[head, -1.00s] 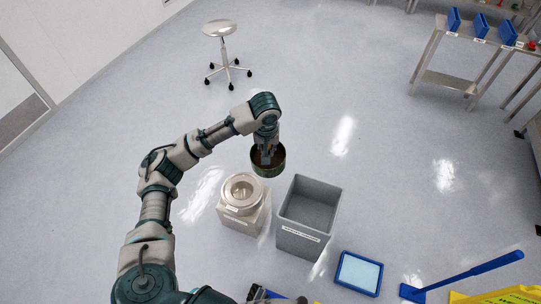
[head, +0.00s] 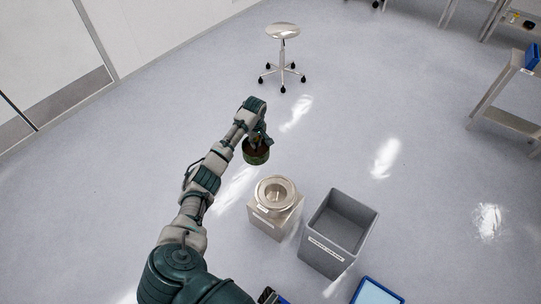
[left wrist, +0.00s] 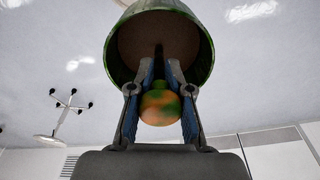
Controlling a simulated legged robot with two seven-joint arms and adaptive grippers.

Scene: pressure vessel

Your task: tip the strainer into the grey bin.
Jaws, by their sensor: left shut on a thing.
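My left gripper (head: 257,143) is shut on the strainer (head: 256,156), a round dark green basket with a brownish inside. It hangs behind and to the left of the steel vessel, clear of the bin. In the left wrist view the strainer (left wrist: 160,24) shows its round rim and hollow, with a dark rod in it. An orange and green knob (left wrist: 160,107) sits between the fingers of the left gripper (left wrist: 160,75). The grey bin (head: 318,252) stands open on the floor to the right of the vessel, with a white label on its front. My right gripper is out of view.
A squat steel vessel (head: 272,222) with a round open neck stands close left of the bin. A blue-rimmed tray (head: 376,293) lies at the bottom edge. A wheeled stool (head: 283,31) stands further back and a bench (head: 505,117) at right. The floor between is clear.

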